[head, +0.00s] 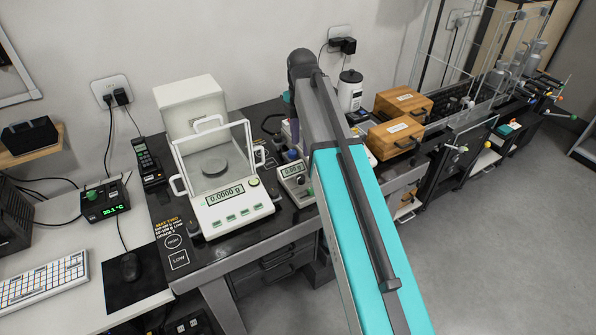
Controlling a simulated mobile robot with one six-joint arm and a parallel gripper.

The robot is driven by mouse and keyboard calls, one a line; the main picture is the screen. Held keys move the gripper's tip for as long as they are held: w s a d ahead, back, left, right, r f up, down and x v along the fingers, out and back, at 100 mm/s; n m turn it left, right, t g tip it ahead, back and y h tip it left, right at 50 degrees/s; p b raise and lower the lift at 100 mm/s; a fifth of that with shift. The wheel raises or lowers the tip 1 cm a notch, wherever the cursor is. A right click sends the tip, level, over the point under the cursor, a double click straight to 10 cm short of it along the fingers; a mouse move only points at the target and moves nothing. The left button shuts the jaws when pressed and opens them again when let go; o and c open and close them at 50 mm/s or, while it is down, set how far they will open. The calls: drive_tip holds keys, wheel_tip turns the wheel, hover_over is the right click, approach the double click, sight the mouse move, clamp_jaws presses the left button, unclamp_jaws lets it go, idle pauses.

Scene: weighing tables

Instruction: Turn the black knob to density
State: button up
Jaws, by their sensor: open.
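A small pale device (284,172) with a lit display stands on the black table, right of the large balance. A small dark knob (304,181) appears on its front below the display. Its marking and setting are too small to read, and I cannot make out the word density. My turquoise and grey arm crosses the picture just right of this device and hides part of the table behind it. My gripper does not show.
A white balance (232,213) with a glass draft shield reads 0.0000 g. Wooden boxes (396,137) and a white bottle-like container (350,92) stand right of my arm. A keyboard (42,282) and mouse (130,267) lie left. Floor at right is clear.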

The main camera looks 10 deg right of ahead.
sight(301, 177)
drive_tip(key=shift+f, duration=0.2)
drive_tip(key=shift+f+p, duration=1.55)
drive_tip(key=shift+f, duration=5.15)
drive_tip(key=c, duration=1)
